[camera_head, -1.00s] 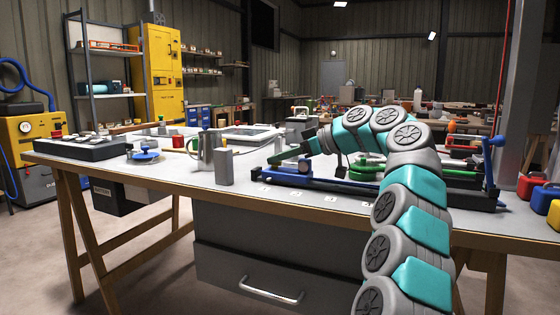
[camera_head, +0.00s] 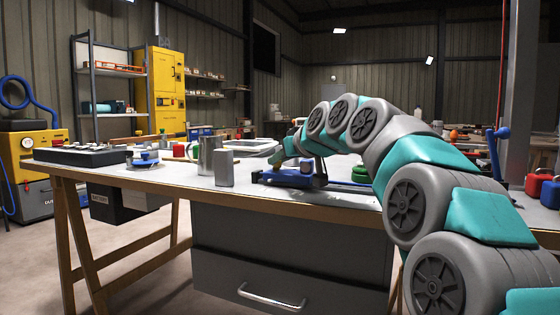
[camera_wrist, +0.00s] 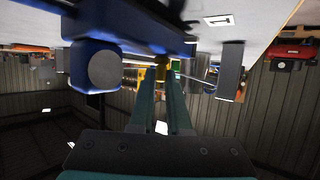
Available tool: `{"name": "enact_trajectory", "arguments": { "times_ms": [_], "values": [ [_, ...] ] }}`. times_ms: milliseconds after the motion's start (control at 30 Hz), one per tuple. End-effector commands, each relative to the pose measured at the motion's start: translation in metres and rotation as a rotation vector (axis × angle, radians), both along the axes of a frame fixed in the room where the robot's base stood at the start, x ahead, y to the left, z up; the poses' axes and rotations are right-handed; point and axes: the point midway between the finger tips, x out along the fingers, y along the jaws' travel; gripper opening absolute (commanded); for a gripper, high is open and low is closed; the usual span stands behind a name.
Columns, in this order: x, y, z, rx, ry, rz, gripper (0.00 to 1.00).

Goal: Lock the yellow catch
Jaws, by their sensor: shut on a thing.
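A small yellow piece, the catch (camera_wrist: 161,69), shows at the fingertips in the wrist view. My gripper (camera_wrist: 160,92) has its two teal fingers shut on it. A blue fixture with a round grey-faced knob (camera_wrist: 103,70) is just beside the fingers.
The workbench (camera_head: 130,178) carries a metal jug (camera_head: 208,155) and a grey block (camera_head: 224,168) left of the fixture. A black panel (camera_head: 80,156) and a blue item (camera_head: 143,160) are farther left. My arm covers the bench's right part.

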Motion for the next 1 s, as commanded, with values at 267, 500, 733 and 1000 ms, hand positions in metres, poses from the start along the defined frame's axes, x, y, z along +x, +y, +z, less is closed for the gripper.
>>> {"name": "enact_trajectory", "arguments": {
  "times_ms": [267, 500, 733, 1000],
  "values": [
    [-0.0016, 0.0011, 0.0059, -0.007, -0.001, -0.215, 0.00],
    [-0.0014, 0.0035, 0.0057, -0.009, -0.004, -0.384, 0.00],
    [-0.0009, 0.0065, 0.0054, -0.007, -0.006, -0.544, 0.00],
    [-0.0007, 0.0095, 0.0040, -0.005, -0.004, -0.720, 0.00]
  ]
}}
